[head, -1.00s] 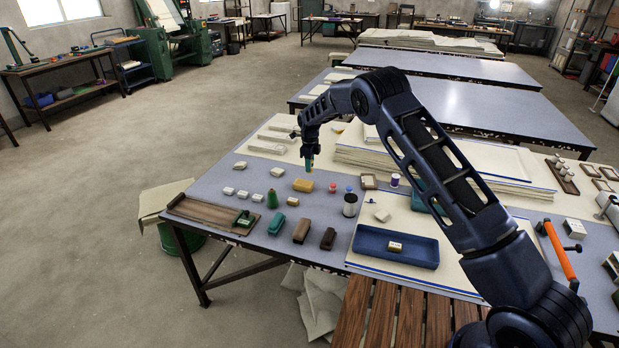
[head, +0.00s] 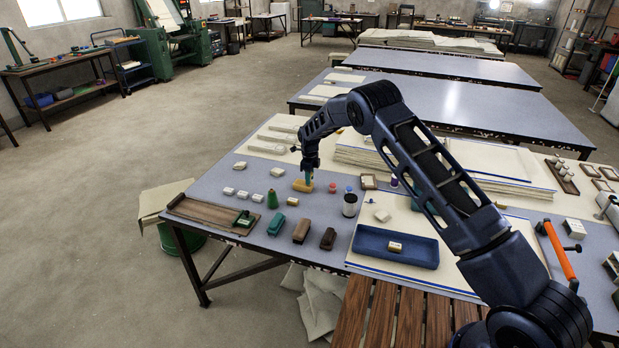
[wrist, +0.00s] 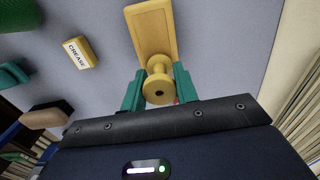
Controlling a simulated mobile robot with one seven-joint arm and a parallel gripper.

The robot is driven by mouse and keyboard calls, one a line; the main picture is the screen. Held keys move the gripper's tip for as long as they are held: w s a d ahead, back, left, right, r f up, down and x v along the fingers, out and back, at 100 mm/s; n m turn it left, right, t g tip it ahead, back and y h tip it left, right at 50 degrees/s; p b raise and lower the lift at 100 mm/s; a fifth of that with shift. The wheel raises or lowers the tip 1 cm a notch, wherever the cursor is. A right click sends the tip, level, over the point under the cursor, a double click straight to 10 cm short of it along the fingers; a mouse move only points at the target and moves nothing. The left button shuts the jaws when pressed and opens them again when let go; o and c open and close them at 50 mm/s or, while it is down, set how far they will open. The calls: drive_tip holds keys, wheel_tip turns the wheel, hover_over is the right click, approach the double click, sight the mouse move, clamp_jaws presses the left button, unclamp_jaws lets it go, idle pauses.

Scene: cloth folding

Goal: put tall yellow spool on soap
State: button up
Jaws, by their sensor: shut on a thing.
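My gripper (head: 309,183) has teal fingers and is shut on a yellow spool (wrist: 158,92), which has a hole in its near end. The spool stands between the fingers in the wrist view; in the head view it is too small to make out. A plain yellow-orange block (head: 301,187), which looks like the soap, lies on the table. It also shows in the wrist view (wrist: 153,30), with the spool's far flange overlapping its near end. I cannot tell whether the spool touches the block. The gripper is low over the block's right part in the head view.
A small yellow labelled block (wrist: 80,52) lies left of the spool in the wrist view. A green cone (head: 272,199), a red piece (head: 333,187) and a dark-and-white cylinder (head: 350,204) stand nearby. A blue tray (head: 368,254) lies in front.

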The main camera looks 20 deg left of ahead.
drive_tip(key=o, duration=0.9)
drive_tip(key=shift+o, duration=0.2)
wheel_tip(320, 180, up, 12)
drive_tip(key=shift+r, duration=0.1)
